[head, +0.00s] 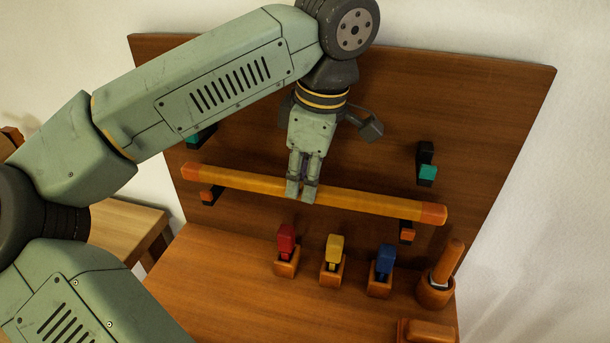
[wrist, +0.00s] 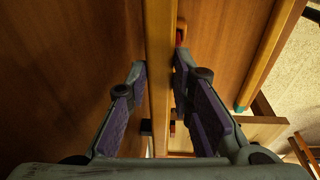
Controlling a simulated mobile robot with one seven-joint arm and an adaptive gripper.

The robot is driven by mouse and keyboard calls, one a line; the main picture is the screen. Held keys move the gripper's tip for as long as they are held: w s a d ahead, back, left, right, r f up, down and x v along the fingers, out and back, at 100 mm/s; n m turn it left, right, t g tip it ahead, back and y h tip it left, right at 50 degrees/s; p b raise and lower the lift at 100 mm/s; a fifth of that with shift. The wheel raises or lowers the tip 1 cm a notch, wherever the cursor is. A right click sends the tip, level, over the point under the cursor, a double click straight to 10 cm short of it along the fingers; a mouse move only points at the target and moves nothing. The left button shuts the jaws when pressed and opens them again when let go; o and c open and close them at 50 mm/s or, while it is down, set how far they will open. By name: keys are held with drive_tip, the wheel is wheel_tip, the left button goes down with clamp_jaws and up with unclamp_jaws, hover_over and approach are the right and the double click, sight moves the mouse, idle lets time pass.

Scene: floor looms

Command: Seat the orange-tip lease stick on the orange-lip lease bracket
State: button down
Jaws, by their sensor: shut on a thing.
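The orange-tip lease stick (head: 370,203) is a long yellow-brown bar with orange ends, running across the front of the back panel and sloping down to the right in the head view. My gripper (head: 302,192) is shut on it near its middle. In the wrist view the stick (wrist: 160,75) runs between my purple-padded fingers. The orange-lip lease bracket shows as two black supports with orange lips, one at the left (head: 209,195) and one at the right (head: 407,231). Both show just below the stick near its ends. I cannot tell whether the stick touches them.
Teal-lip supports stand higher on the panel (head: 480,100), at right (head: 427,165) and left (head: 197,139). Red (head: 286,240), yellow (head: 334,246) and blue (head: 385,259) pieces stand in wooden holders below. A wooden cup (head: 435,291) holds a handled tool at right. The shelf's left front is clear.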

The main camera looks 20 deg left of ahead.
drive_tip(key=shift+f+b, duration=0.55)
drive_tip(key=shift+f, duration=0.35)
drive_tip(key=shift+f, duration=0.15)
drive_tip(key=shift+f+b, duration=0.4)
drive_tip(key=shift+b, duration=0.1)
drive_tip(key=shift+r, duration=0.1)
drive_tip(key=c, duration=1.3)
unclamp_jaws()
